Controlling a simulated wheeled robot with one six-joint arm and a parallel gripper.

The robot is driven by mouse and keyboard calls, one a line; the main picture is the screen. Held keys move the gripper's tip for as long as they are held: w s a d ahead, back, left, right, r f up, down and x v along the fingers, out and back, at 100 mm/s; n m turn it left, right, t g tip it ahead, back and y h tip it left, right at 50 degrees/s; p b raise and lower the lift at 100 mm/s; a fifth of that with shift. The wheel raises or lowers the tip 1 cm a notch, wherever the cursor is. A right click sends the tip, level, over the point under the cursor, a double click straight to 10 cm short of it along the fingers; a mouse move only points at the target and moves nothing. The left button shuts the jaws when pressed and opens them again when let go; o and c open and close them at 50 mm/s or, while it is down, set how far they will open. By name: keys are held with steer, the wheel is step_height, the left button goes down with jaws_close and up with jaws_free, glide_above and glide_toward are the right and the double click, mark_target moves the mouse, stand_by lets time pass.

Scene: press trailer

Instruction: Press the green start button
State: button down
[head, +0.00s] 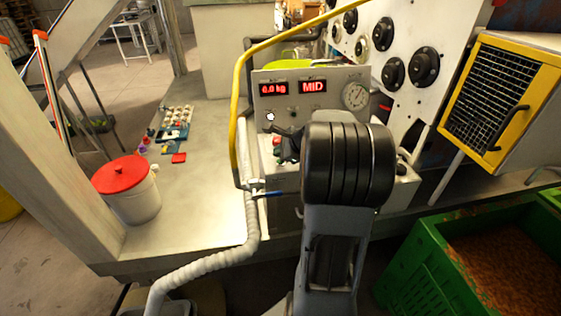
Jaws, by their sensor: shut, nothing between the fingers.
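A grey control box (262,92) stands on the bench, with red displays reading "0.0 kg" and "MID" and a round dial. On its lower front ledge, a small red button (276,141) and a small green spot (277,152), which looks like the green start button, show left of my arm. My arm's thick black joint covers the right part of this ledge. My gripper (279,130) shows only in part as a dark shape beside the arm, close to these buttons. It is shut and holds nothing. Whether it touches a button cannot be told.
A yellow pipe (238,110) rises left of the control box and arches over it. A white pot with a red lid (125,174) stands on the bench at left. A yellow-framed cage (489,98) and a green crate (412,275) are at right.

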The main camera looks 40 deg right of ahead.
steer(key=shift+f, duration=0.1)
steer(key=shift+f+b, duration=0.3)
steer(key=shift+b, duration=0.1)
steer(key=shift+f+b, duration=0.4)
stand_by(0.6)
steer(key=shift+r, duration=0.1)
stand_by(0.3)
steer(key=shift+r+p, duration=0.7)
steer(key=shift+r, duration=0.1)
step_height(320, 180, up, 5)
steer(key=p, duration=0.4)
stand_by(0.9)
